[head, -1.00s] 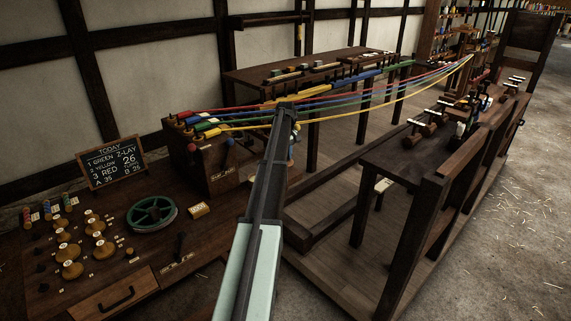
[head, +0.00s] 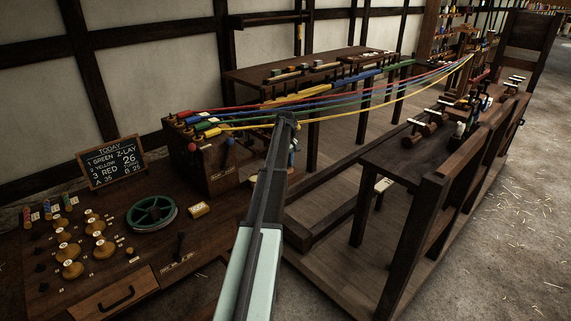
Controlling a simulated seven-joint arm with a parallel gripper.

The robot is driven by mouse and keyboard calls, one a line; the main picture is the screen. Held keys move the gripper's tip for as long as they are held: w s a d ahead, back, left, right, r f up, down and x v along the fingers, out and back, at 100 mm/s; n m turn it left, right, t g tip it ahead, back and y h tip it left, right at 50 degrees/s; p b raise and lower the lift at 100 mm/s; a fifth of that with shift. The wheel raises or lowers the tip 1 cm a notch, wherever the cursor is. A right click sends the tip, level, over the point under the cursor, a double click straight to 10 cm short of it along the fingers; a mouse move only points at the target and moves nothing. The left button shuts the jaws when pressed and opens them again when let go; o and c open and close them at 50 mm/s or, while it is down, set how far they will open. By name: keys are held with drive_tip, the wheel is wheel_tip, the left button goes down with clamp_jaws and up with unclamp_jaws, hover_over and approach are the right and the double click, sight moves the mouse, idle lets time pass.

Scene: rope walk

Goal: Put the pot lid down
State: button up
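I cannot make out a pot lid in the head view. My arm reaches up from the bottom centre, and its dark upper end stands in front of the stretched coloured strands. The fingers of my gripper do not show; the arm hides whatever is behind and below it. Whether my gripper holds anything cannot be seen.
The left bench (head: 205,285) bears a green spoked wheel (head: 151,214), several wooden knobs, a small yellow box (head: 199,209) and a chalkboard (head: 112,161). Coloured strands (head: 350,101) run from a wooden box (head: 198,165) to the back right. A dark wooden frame (head: 415,235) stands at right.

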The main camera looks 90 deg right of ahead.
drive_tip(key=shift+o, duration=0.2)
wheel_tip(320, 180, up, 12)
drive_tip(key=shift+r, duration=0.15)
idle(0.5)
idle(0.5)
